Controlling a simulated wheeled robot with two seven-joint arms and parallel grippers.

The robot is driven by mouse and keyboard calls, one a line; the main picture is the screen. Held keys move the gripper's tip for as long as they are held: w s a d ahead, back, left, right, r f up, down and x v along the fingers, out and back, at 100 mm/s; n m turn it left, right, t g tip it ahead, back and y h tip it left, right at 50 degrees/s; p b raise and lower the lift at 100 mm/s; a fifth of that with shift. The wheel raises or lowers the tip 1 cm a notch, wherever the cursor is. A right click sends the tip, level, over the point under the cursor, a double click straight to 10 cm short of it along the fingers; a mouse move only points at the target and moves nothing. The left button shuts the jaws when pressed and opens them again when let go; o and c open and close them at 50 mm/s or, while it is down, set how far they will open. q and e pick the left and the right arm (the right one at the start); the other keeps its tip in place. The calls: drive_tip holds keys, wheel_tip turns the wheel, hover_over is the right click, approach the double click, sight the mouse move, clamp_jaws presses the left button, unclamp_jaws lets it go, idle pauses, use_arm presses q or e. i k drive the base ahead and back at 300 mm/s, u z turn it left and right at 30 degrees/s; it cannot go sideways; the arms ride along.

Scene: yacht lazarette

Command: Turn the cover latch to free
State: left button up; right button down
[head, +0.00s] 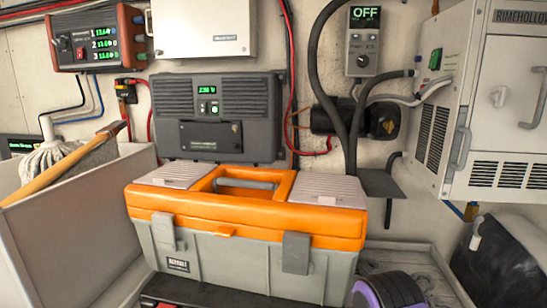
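The white Rimehollow cabinet (507,100) hangs on the wall at the upper right. A grey lever handle (459,148) is on the cabinet's left front edge. The dark grey wall unit (217,98) in the middle also has a small front cover (211,136). I cannot tell from the view which fastening the task means, nor the latch's exact turn. Neither gripper can be made out.
A grey toolbox with an orange lid (330,222) fills the lower middle. A mop and wooden handle (75,165) lean out of a pale bin (80,228) at left. Black hoses (355,135) and a pump (385,121) are left of the cabinet. A dark container (497,258) stands below it.

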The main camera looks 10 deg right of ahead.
sight(500, 97)
drive_tip(key=k, duration=0.95)
drive_tip(key=u, duration=1.05)
drive_tip(key=i, duration=0.8)
drive_tip(key=z, duration=2.9)
drive_tip(key=i, duration=0.5)
drive_tip(key=z, duration=0.45)
